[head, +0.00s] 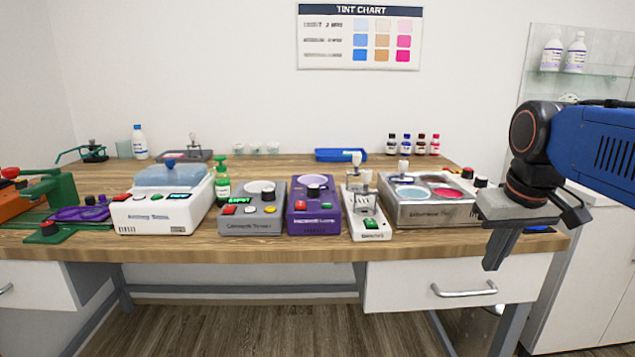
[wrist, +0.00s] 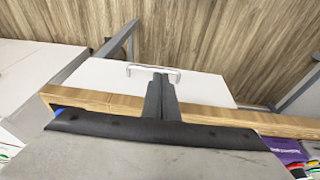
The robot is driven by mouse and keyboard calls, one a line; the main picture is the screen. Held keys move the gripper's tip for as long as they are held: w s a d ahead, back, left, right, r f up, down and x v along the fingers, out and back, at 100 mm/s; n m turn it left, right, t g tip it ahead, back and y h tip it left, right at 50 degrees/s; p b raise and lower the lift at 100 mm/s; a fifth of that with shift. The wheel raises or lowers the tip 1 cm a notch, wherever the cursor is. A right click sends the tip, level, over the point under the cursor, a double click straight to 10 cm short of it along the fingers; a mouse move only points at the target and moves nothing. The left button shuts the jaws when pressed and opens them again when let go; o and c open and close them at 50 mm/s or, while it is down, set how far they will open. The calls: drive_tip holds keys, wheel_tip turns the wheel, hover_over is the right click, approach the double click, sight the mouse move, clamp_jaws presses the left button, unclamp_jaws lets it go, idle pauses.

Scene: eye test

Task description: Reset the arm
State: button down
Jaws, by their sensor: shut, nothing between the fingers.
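My gripper (head: 492,258) hangs at the right front of the wooden bench in the head view, fingers pointing down past the front edge. My blue arm reaches in from the right. In the wrist view my gripper (wrist: 160,78) is shut, its two fingers together with nothing between them. Behind them are the bench edge (wrist: 85,98) and the white drawer (wrist: 205,87) with its metal handle. No other object is touched by the fingers in either view.
The bench (head: 290,248) carries several devices: a white bath (head: 165,212), a grey unit (head: 252,219), a purple unit (head: 315,217) and a metal multi-well station (head: 430,213) just left of my gripper. A shelf (head: 570,75) with bottles is behind my arm. Open floor lies below.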

drive_tip(key=s+a+f+t, duration=0.1)
drive_tip(key=s+f, duration=0.4)
drive_tip(key=f, duration=0.2)
drive_tip(key=s+a+f, duration=0.2)
drive_tip(key=s+f, duration=0.4)
drive_tip(key=f, duration=0.2)
drive_tip(key=shift+a+t, duration=0.25)
drive_tip(key=shift+t, duration=0.15)
